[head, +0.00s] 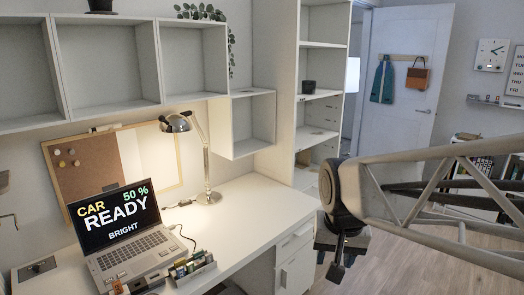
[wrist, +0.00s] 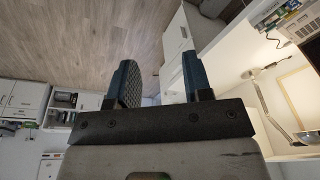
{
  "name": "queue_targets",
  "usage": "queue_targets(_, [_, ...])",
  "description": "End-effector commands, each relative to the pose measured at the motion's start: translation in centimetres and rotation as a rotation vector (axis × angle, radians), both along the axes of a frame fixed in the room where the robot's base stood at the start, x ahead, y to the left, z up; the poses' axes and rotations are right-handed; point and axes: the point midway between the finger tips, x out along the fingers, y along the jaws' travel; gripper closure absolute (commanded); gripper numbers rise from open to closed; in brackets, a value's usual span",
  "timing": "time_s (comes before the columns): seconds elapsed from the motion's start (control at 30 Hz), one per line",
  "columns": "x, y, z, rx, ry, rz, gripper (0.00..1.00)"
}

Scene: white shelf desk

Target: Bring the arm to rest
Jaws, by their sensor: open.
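My gripper (head: 337,268) hangs off the end of my arm at the right of the head view, over the floor beside the desk's right end. In the wrist view my gripper (wrist: 158,84) shows two dark blue fingers standing apart with nothing between them. It is open and empty. My arm stretches in from the right edge of the head view, roughly level. The gripper touches nothing that I can see.
A tall white shelf (head: 281,110) stands behind the gripper. Wooden floor (head: 400,262) lies open below my arm.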

Motion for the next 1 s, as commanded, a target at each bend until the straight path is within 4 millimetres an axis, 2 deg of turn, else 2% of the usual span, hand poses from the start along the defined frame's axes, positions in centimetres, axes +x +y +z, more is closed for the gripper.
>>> queue_targets(0.03, [-1.4,-0.7,0.0,-0.004,-0.007,0.01,0.54])
queue_targets(0.2, [-5.5,-2.3,-0.6,-0.022,-0.023,0.064,0.54])
queue_targets(0.43, [-9.7,-3.7,-1.6,-0.044,-0.037,0.121,0.54])
queue_targets(0.63, [-11.1,-4.1,-2.1,-0.053,-0.04,0.141,0.54])
queue_targets(1.0, [-11.2,-4.1,-2.1,-0.053,-0.041,0.143,0.54])
